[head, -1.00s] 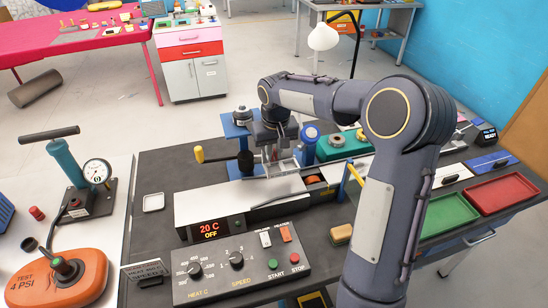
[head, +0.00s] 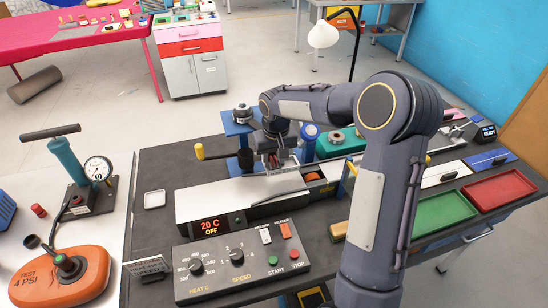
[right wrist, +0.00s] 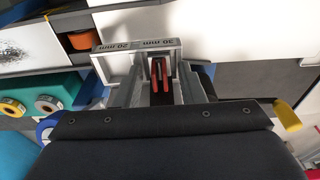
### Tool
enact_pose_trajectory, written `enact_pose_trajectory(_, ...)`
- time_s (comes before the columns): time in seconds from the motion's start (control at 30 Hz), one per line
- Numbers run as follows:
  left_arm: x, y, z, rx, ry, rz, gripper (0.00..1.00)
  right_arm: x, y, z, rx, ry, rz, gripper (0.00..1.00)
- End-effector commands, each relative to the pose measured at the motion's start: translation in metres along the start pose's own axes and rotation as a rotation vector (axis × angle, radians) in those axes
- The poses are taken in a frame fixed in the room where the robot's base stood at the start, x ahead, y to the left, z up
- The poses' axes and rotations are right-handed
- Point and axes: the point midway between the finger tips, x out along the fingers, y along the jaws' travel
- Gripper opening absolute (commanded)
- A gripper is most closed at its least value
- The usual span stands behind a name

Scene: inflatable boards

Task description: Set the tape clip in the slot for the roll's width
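My right gripper (head: 272,160) reaches down over the heat machine (head: 205,204) from behind. In the right wrist view, two red strips (right wrist: 161,80) stand close together between the grey fingers. I cannot tell whether they are finger pads or the tape clip. A pale metal slot frame (right wrist: 137,46), with upside-down "20 mm" and "30 mm" labels, is right at the fingertips; it also shows in the head view (head: 284,168). I cannot make out a separate clip or which slot the fingers are over. An orange roll (right wrist: 80,41) sits in the machine beside the frame. My left gripper is out of view.
The control panel (head: 240,264) is in front of the machine. A green tray (head: 447,213) and a red tray (head: 502,190) lie at right. An orange test board (head: 60,277) and a pump (head: 68,161) are at left.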

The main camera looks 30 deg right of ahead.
Motion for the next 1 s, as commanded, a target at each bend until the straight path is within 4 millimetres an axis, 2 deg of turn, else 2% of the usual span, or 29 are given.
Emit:
enact_pose_trajectory(0.27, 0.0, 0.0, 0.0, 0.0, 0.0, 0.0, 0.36, -0.012, 0.0, -0.001, 0.0, 0.004, 0.0, 0.36)
enact_pose_trajectory(0.7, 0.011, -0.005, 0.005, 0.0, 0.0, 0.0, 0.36, -0.101, 0.0, -0.001, 0.001, 0.004, -0.002, 0.36)
enact_pose_trajectory(0.83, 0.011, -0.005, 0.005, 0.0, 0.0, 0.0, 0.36, -0.116, 0.0, -0.001, 0.0, 0.002, -0.001, 0.36)
enact_pose_trajectory(1.0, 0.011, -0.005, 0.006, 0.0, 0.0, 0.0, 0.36, -0.123, 0.0, 0.0, 0.0, 0.0, -0.001, 0.36)
